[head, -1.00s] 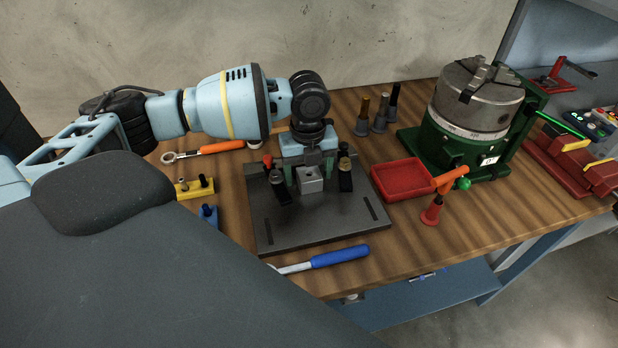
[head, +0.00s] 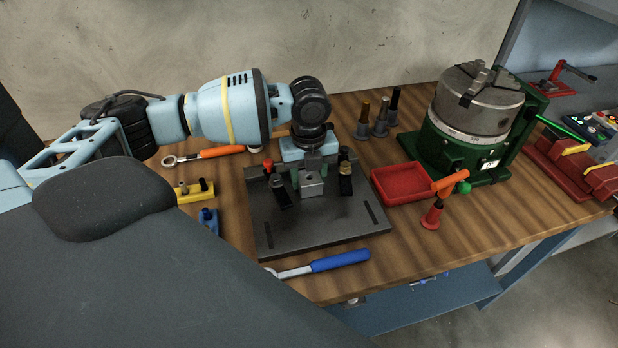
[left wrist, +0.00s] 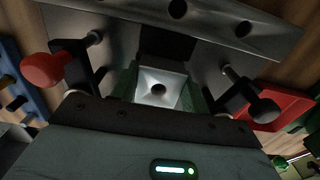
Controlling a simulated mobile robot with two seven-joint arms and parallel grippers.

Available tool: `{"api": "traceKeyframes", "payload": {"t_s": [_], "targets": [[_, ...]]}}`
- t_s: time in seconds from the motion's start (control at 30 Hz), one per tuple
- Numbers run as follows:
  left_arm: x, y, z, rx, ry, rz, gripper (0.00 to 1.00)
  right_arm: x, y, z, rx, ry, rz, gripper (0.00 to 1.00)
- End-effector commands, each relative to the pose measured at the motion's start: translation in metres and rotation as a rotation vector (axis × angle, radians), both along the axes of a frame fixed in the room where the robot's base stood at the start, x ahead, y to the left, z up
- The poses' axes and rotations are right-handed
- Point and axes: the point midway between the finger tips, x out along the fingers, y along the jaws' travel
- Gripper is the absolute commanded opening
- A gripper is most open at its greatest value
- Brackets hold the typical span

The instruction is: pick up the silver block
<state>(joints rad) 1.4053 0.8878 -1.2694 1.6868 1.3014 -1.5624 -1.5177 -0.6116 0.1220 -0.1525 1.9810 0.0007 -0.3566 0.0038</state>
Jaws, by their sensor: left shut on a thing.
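The silver block (head: 312,185) is a small grey metal cube with a round hole in its face. It sits over the dark metal plate (head: 320,229) between two clamps, one with a red knob (head: 267,165). My left gripper (head: 310,177) reaches down from above, its green-padded fingers on both sides of the block and shut on it. The left wrist view shows the block (left wrist: 159,88) between the green pads. I cannot tell whether it touches the plate. My right gripper is not in view.
The second clamp (head: 345,178) stands close on the right. A red tray (head: 401,183) and a green-based chuck (head: 470,122) are further right. A blue-handled tool (head: 340,260) lies along the plate's front, an orange-handled wrench (head: 220,152) at back left.

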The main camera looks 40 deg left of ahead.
Motion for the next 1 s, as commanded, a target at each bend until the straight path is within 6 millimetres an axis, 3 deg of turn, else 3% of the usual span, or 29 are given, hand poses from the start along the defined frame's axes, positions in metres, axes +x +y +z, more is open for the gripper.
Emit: {"api": "traceKeyframes", "payload": {"t_s": [0.37, 0.8, 1.0], "targets": [[0.001, 0.0, 0.037, -0.001, -0.006, -0.001, 0.16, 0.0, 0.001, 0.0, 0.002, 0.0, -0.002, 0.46], [-0.069, -0.075, 0.045, -0.001, -0.003, -0.007, 0.16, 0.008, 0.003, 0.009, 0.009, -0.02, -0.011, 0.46], [-0.094, -0.1, 0.048, -0.002, -0.002, -0.005, 0.16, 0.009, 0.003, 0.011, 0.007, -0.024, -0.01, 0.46]]}}
